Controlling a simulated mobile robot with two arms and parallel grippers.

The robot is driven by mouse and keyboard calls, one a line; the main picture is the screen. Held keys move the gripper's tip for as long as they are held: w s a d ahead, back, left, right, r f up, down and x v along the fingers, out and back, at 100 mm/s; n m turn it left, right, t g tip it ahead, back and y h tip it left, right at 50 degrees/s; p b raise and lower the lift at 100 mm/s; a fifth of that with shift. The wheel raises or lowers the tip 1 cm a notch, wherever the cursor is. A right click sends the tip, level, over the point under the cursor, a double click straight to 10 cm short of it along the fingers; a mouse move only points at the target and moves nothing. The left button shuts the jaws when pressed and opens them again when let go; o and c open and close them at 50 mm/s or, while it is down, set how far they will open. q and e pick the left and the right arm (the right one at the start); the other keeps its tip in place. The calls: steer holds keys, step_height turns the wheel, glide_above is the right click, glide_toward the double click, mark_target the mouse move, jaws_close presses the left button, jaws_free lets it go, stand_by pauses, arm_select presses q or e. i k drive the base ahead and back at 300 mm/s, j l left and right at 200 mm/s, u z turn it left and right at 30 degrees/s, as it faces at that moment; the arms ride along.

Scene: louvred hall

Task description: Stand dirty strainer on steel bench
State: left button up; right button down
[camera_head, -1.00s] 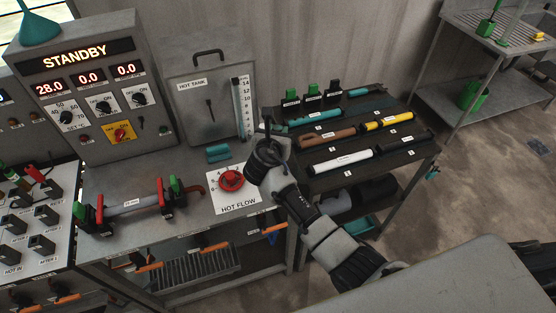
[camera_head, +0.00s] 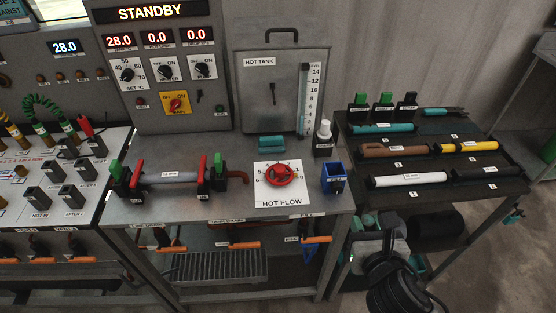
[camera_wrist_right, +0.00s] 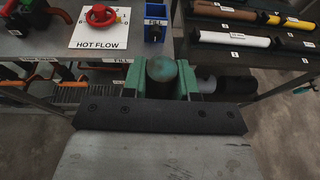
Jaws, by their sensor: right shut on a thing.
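My right gripper (camera_wrist_right: 163,82) is shut on a round-ended cylinder, which I take to be the dirty strainer (camera_wrist_right: 163,69). Its end is dull grey with teal-green stains and sits between the green fingers. In the head view my right gripper (camera_head: 370,224) is low, in front of the gap between the steel bench (camera_head: 228,188) and the dark bench. The held piece is hard to make out there. The steel bench carries a pipe section (camera_head: 172,178), a red HOT FLOW valve (camera_head: 280,174) and a blue holder (camera_head: 333,178). My left gripper is not in view.
The dark bench (camera_head: 428,205) at right holds several coloured tubes. A hot tank (camera_head: 270,88) and a white-capped bottle (camera_head: 324,135) stand behind the valve. Bare steel shows between the pipe and the HOT FLOW plate and along the front edge.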

mark_target(176, 152)
steer(key=i+u, duration=0.1)
steer(key=u, duration=1.4)
steer(key=i+l+u, duration=0.2)
steer(key=i+l, duration=0.3)
